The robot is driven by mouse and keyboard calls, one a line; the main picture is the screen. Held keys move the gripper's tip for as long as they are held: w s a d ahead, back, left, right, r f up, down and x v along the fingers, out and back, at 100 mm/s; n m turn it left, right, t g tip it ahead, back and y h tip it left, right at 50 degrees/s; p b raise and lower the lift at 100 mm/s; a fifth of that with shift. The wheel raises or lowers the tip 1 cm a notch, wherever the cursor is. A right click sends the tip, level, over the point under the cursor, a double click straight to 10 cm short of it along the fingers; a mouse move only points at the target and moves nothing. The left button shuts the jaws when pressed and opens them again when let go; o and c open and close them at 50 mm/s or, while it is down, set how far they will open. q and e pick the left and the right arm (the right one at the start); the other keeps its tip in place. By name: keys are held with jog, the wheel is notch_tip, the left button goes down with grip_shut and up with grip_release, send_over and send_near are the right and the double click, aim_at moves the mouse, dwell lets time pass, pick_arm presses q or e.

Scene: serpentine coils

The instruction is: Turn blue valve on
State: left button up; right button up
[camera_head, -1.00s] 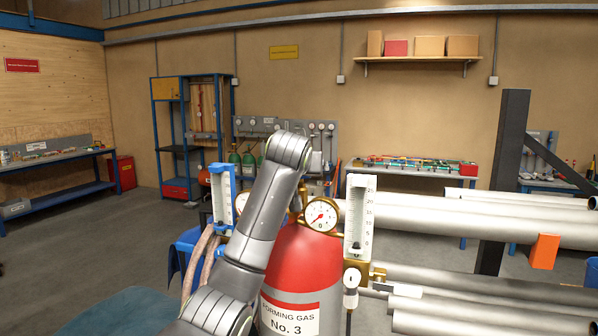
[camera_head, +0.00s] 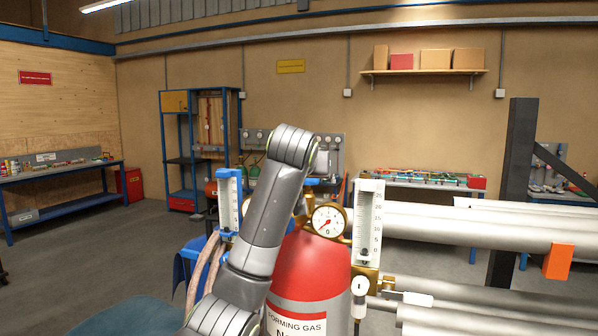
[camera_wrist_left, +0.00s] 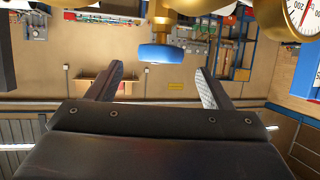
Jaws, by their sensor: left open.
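The blue valve knob (camera_wrist_left: 160,52) shows in the left wrist view, on a brass stem above the middle of the picture, which is upside down. My left gripper (camera_wrist_left: 159,72) is open, with one finger on each side of the knob's line; the knob appears just beyond the fingertips, and I see no contact. In the head view, a red gas cylinder (camera_head: 312,265) labelled forming gas carries brass fittings and a round gauge (camera_head: 328,221). My left arm stands in front of it and hides part of the fittings and the gripper. My right gripper is out of view.
A flowmeter with a clear scale (camera_head: 368,225) stands right of the gauge, and a blue-framed one (camera_head: 229,200) left of my arm. Hoses (camera_head: 205,265) hang at the left. Long metal pipes (camera_head: 450,232) fill the right side. The floor at left is open.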

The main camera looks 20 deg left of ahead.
pick_arm(q)
jog(key=b+v, duration=1.2)
jog(key=v, duration=0.1)
jog(key=shift+b, duration=0.35)
jog(key=shift+s, duration=0.1)
